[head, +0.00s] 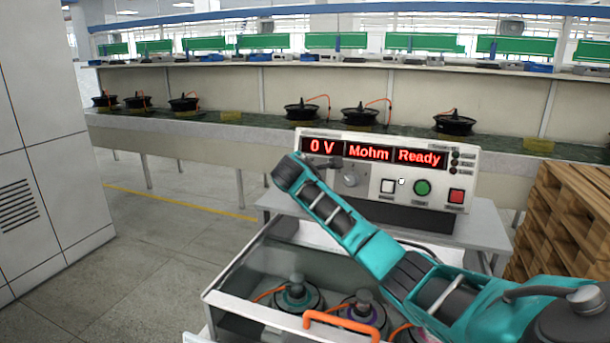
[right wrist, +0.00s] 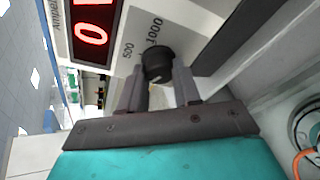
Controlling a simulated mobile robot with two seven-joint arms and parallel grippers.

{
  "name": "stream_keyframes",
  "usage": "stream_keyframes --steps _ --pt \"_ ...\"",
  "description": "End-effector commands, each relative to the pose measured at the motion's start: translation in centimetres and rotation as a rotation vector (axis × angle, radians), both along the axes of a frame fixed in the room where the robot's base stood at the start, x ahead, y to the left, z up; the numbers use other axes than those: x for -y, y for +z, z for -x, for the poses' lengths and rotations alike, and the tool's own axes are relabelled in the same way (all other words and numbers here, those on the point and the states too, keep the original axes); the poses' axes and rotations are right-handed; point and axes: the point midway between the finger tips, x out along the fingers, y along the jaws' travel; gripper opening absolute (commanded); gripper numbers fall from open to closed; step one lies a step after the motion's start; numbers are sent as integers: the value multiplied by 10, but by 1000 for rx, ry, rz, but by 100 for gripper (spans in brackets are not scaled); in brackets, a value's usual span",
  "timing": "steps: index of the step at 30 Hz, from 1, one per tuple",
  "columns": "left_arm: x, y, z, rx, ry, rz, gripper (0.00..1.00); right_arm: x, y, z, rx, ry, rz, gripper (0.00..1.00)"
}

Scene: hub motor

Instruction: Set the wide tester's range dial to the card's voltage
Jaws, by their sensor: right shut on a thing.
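The wide tester (head: 375,214) stands on a table, its red displays reading "0 V", "Mohm" and "Ready". Its black range dial (right wrist: 158,63) shows in the right wrist view, with the marks 500 and 1000 printed next to it. I cannot tell clearly which mark it points to. My right gripper (right wrist: 160,82) has one finger on each side of the dial and is shut on it. In the head view my right gripper (head: 327,164) reaches the panel's left part. My left gripper is out of view, and I make out no readable card.
An open drawer (head: 229,270) with several hub motors and an orange handle (head: 341,325) lies below my right arm. Buttons in white, green (head: 422,188) and red (head: 456,196) sit on the panel. Wooden pallets (head: 572,215) stand right, a grey cabinet (head: 45,130) left.

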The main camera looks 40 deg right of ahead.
Motion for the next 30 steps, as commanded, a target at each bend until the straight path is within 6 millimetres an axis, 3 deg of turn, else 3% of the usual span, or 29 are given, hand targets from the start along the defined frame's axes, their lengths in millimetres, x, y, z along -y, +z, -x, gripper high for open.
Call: stream_keyframes --steps 5,6,13,23,30 --pt "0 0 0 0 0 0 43 4 7 0 9 -4 10 2" --pt "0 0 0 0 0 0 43 4 7 0 9 -4 10 35" --pt "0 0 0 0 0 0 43 3 4 0 5 -2 6 57" --pt "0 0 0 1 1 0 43 -1 2 2 3 0 3 57" --pt "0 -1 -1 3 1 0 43 -20 12 17 4 2 3 57"
